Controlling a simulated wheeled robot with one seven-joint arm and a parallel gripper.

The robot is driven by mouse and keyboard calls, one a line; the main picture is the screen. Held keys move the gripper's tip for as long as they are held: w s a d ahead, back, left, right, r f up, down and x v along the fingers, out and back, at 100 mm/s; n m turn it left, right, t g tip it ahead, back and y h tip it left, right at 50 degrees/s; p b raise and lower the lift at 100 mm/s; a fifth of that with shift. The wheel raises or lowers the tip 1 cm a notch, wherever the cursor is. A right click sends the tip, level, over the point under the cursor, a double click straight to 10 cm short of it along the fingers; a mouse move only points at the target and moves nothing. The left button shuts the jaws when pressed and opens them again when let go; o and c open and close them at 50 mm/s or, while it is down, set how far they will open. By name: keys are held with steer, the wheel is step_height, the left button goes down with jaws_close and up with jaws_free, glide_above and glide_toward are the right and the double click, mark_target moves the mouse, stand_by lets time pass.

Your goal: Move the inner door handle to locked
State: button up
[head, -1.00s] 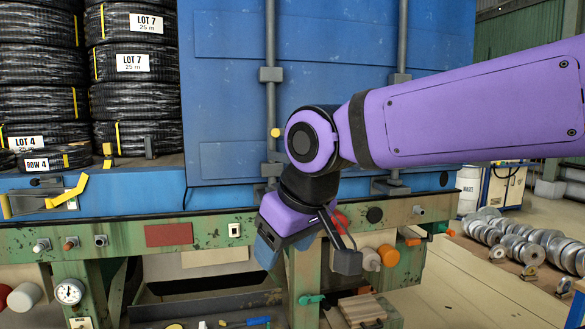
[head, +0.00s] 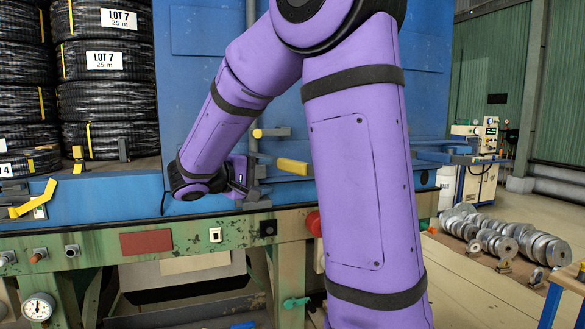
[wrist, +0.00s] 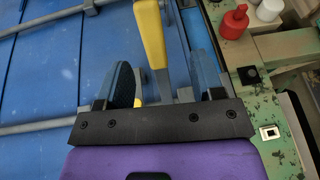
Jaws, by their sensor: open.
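A handle with a yellow grip (wrist: 150,35) and a grey lever lies between the two spread fingers of my gripper (wrist: 160,82) in the wrist view. The fingers stand apart, and I cannot tell whether either touches it. In the head view a yellow handle grip (head: 293,166) sticks out sideways in front of the blue door (head: 190,75), just right of my gripper (head: 239,172). My wrist and forearm hide much of the gripper and the door's vertical bar there. Whether this handle is locked cannot be told.
A small yellow-tipped catch (head: 257,133) sits on the bar above. Another yellow lever (head: 35,200) is at the left on the blue sill. Black hose coils (head: 108,95) are stacked left of the door. A red knob (head: 314,223) protrudes from the green frame below.

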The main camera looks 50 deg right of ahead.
mark_target(289, 167)
steer(key=shift+h, duration=0.7)
steer(key=d, duration=1.1)
steer(key=shift+w+d+r, duration=0.1)
steer(key=shift+w+r, duration=0.05)
jaws_close()
steer(key=shift+d, duration=0.1)
